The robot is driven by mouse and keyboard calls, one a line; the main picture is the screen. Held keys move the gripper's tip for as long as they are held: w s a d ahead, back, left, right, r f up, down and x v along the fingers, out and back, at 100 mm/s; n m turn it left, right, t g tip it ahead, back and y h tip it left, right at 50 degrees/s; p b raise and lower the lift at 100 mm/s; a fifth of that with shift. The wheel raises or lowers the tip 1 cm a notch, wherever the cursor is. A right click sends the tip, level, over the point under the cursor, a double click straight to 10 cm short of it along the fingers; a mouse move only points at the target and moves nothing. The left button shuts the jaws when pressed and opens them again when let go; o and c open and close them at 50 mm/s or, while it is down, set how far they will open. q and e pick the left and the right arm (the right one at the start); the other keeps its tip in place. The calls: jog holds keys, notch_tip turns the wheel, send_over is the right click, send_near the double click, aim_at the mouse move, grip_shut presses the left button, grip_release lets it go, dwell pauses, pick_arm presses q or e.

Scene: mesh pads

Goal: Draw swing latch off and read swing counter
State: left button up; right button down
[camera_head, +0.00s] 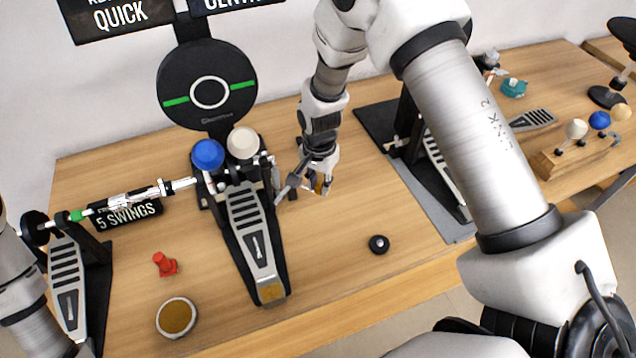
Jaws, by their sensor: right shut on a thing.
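A drum pedal (250,232) with a dark frame and silver footboard stands mid-table, with a blue ball (207,154) and a cream ball (242,142) at its top. My right gripper (303,190) is just right of the pedal's upper frame, low over the table. It is shut on a small part that looks like the swing latch, mostly hidden by the fingers. A black plate reading "5 SWINGS" (128,215) lies left of the pedal, partly behind a silver rod (150,192); it may be the swing counter. My left gripper is not in view.
A round black pad (206,88) with green marks stands behind the pedal. A red peg (165,264), a round tin (177,317) and a black knob (379,244) lie in front. More pedals stand left (68,275) and right (443,165). Wood between pedal and knob is clear.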

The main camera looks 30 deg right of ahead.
aim_at(320, 185)
jog(key=shift+s+f, duration=0.15)
jog(key=c, duration=1)
grip_release()
jog(key=shift+w+d, duration=0.1)
jog(key=shift+w, duration=0.1)
notch_tip(320, 185, up, 12)
jog(key=shift+f, duration=0.1)
jog(key=shift+w, duration=0.1)
